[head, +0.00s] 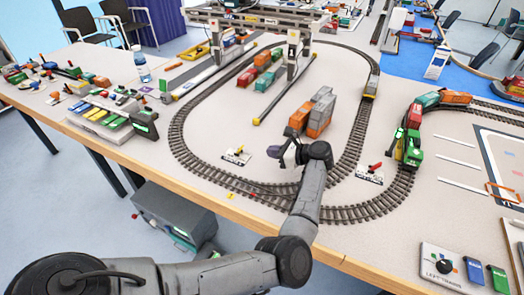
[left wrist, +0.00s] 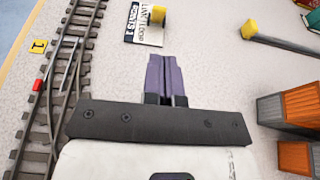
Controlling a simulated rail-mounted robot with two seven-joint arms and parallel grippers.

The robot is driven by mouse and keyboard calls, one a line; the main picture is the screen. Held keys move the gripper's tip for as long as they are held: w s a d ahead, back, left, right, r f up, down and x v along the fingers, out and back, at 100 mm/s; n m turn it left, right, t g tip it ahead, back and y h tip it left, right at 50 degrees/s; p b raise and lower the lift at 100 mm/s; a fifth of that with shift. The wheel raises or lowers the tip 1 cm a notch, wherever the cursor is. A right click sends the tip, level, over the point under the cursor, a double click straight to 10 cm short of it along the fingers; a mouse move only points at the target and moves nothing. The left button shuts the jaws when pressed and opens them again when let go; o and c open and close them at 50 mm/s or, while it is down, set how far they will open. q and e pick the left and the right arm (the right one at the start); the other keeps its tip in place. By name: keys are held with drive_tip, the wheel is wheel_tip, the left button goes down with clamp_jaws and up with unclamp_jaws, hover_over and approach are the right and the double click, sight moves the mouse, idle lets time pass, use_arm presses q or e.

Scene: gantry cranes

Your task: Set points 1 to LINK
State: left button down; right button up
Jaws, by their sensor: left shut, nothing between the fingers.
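The points 1 plate (left wrist: 133,25) is a small white and dark lettered plate at the top of the left wrist view. A yellow lever knob (left wrist: 158,13) stands over its right part. The lettering is upside down and small, so I cannot tell which word the lever is set to. In the head view the plate (head: 232,159) lies inside the track loop near the front. My left gripper (head: 277,152) is to the right of it, above the table. Its purple fingers (left wrist: 166,60) are shut together, empty and apart from the lever. My right gripper is not in view.
A second lever plate (head: 370,178) with a red handle lies to the right. Grey and orange containers (head: 320,112) stand just beyond my gripper. A gantry crane (head: 292,62) spans the loop. A yellow "1" tag (left wrist: 38,46) and red marker (left wrist: 38,85) lie by the track junction.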

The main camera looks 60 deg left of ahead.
sight(240, 149)
use_arm(q)
drive_tip(key=b+x, duration=0.1)
drive_tip(key=x, duration=0.8)
drive_tip(key=shift+s+a, duration=0.15)
